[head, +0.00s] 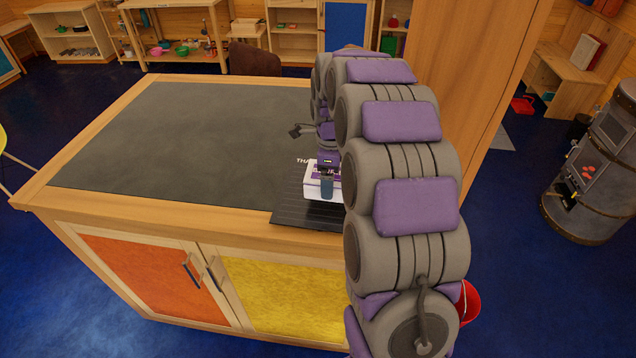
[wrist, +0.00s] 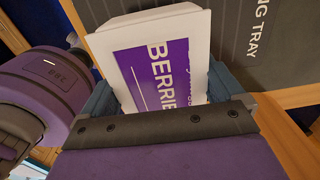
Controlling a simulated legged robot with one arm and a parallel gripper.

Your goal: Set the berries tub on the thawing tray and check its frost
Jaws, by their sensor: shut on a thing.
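The berries tub (head: 314,186) is a white box with a purple label. The gripper also shows in the wrist view (wrist: 165,95). The thawing tray (head: 300,214) is a dark ribbed mat at the counter's front right; its lettering "NG TRAY" shows in the wrist view (wrist: 235,50). The tub is over the tray; I cannot tell whether it touches. My arm hides part of both.
The grey countertop (head: 170,140) left of the tray is clear. A wooden post (head: 480,70) rises behind my arm on the right. A dark barrel-shaped stove (head: 595,165) stands far right. A red bucket (head: 468,302) is on the floor behind my arm.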

